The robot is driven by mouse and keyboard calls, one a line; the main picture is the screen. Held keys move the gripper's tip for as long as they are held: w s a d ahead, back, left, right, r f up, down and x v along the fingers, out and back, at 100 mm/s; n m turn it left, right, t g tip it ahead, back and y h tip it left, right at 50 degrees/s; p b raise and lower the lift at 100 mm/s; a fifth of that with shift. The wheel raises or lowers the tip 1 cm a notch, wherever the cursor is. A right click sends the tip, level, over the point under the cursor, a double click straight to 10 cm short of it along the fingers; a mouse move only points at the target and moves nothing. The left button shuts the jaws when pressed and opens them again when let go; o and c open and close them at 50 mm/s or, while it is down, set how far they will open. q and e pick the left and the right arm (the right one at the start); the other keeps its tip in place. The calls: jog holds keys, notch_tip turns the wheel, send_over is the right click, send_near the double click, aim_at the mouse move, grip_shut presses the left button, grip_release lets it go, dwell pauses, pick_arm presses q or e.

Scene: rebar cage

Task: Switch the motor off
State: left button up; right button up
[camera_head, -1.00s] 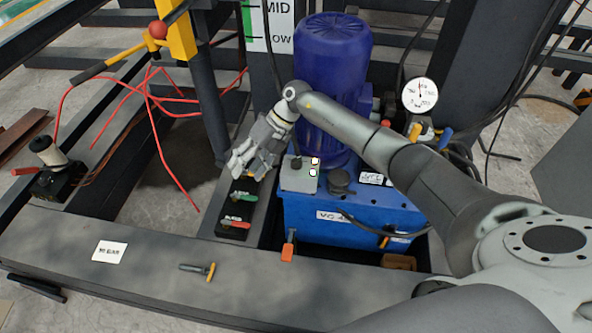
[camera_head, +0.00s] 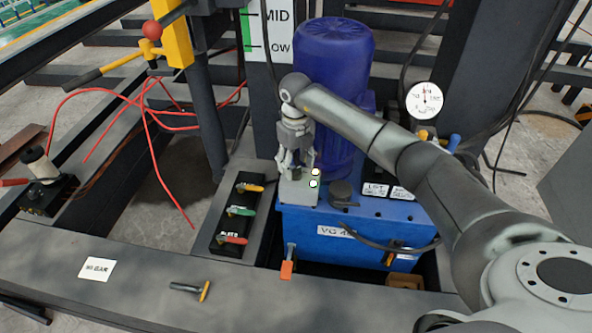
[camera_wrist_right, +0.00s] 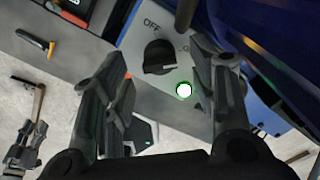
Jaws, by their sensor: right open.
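The blue motor (camera_head: 334,60) stands upright on a blue tank. In the right wrist view the box face (camera_wrist_right: 185,20) carries a black rotary knob (camera_wrist_right: 158,57), the word OFF, and a partly hidden label. The lit lamp (camera_wrist_right: 184,90) has a green rim. My right gripper (camera_head: 296,167) points down over the box, open. In the wrist view its fingers (camera_wrist_right: 160,85) lie either side of the knob; contact is not clear.
A valve bank (camera_head: 234,218) with yellow, green and red handles stands left of the box. A pressure gauge (camera_head: 424,100) is behind the right arm. Red hoses hang at left.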

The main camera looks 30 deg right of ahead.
aim_at(296, 173)
jog(key=shift+f, duration=1.2)
jog(key=c, duration=1)
